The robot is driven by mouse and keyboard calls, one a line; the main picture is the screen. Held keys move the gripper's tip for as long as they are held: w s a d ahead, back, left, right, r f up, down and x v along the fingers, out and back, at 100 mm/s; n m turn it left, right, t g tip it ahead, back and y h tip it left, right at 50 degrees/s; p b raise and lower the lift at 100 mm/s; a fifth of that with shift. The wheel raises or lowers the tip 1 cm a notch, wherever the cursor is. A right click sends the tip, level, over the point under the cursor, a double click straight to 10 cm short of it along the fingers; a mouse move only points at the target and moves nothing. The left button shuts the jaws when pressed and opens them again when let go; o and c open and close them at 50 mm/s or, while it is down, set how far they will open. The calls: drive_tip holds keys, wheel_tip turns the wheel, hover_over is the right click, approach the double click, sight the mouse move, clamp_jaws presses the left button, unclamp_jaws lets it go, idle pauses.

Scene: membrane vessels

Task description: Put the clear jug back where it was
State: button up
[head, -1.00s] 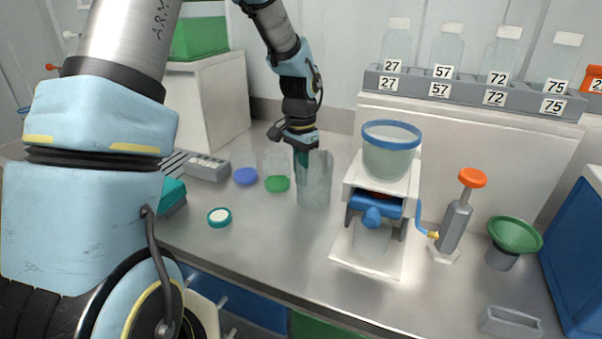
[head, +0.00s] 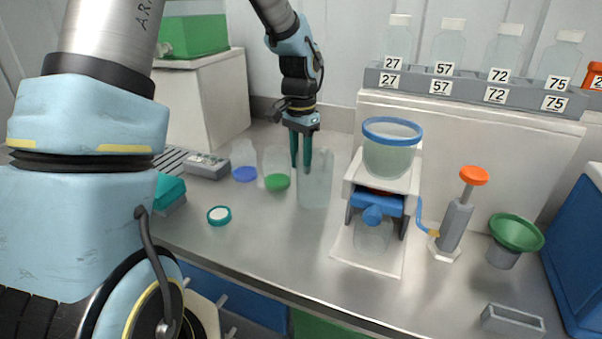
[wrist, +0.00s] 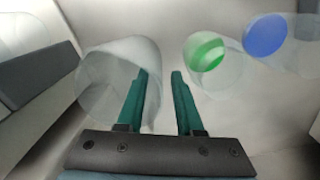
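The clear jug (head: 317,182) stands upright on the bench, left of the white filter stand; it also shows in the wrist view (wrist: 100,82). My gripper (head: 301,168) points down at the jug's left side, with its green fingers apart. In the wrist view my gripper (wrist: 160,74) has its left finger overlapping the jug's right side, and its right finger is clear of the jug. The jug's wall may run between the fingers; I cannot tell whether they touch it.
Clear vessels with a green base (head: 277,183) and a blue base (head: 245,174) stand just left of the jug. The filter stand (head: 352,187) with its blue-rimmed cup (head: 390,158) is close on the right. A teal-rimmed lid (head: 219,215) lies in front. The bench's front middle is clear.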

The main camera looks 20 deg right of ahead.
wheel_tip(320, 180, up, 8)
drive_tip(key=shift+w+r+b, duration=0.1)
drive_tip(key=shift+r+b, duration=0.1)
drive_tip(key=shift+b, duration=0.25)
drive_tip(key=s+a+f+n, duration=0.2)
drive_tip(key=s+a+n, duration=0.1)
drive_tip(key=a, duration=0.5)
drive_tip(key=s+a+f+n+t, duration=0.1)
drive_tip(key=s+a+f+n, duration=0.1)
drive_tip(key=a, duration=0.7)
drive_tip(key=s+a+f+n, duration=0.3)
drive_tip(key=a+n, duration=0.3)
drive_tip(key=a, duration=0.3)
drive_tip(key=shift+s+n+t, duration=0.3)
drive_tip(key=shift+s+t, duration=0.1)
drive_tip(key=shift+d+f, duration=0.1)
